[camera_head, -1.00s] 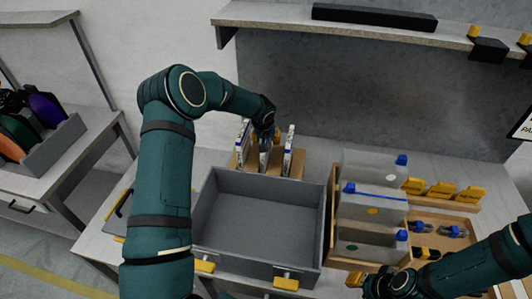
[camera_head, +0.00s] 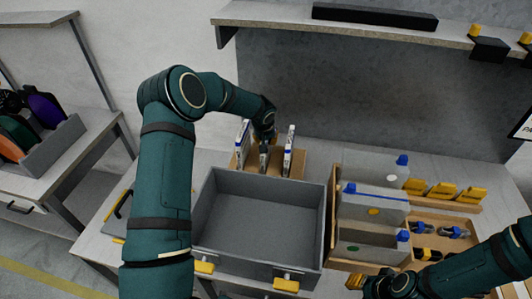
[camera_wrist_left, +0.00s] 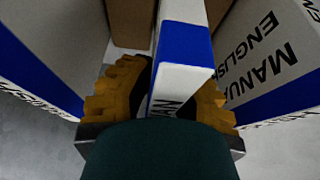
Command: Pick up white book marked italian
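Three upright white books with blue bands stand in a brown holder (camera_head: 291,172) behind the grey bin. My left gripper (camera_head: 265,142) reaches down over the middle book (camera_head: 264,160). In the left wrist view its orange fingers (camera_wrist_left: 168,100) lie on either side of the middle book (camera_wrist_left: 183,45), seemingly pressed on it. Only part of "MANUAL" shows on that book; no language is readable. The right book (camera_wrist_left: 275,60) reads "MANUAL ENGLISH". The left book (camera_wrist_left: 35,75) has unreadable lettering. My right gripper (camera_head: 372,284) is low at the right, its fingers mostly hidden.
An empty grey bin (camera_head: 213,228) stands in front of the books. To its right is a wooden organiser (camera_head: 333,222) with clear containers, yellow items and blue-topped tools. A shelf (camera_head: 285,20) hangs above. A side table with coloured discs is at the left.

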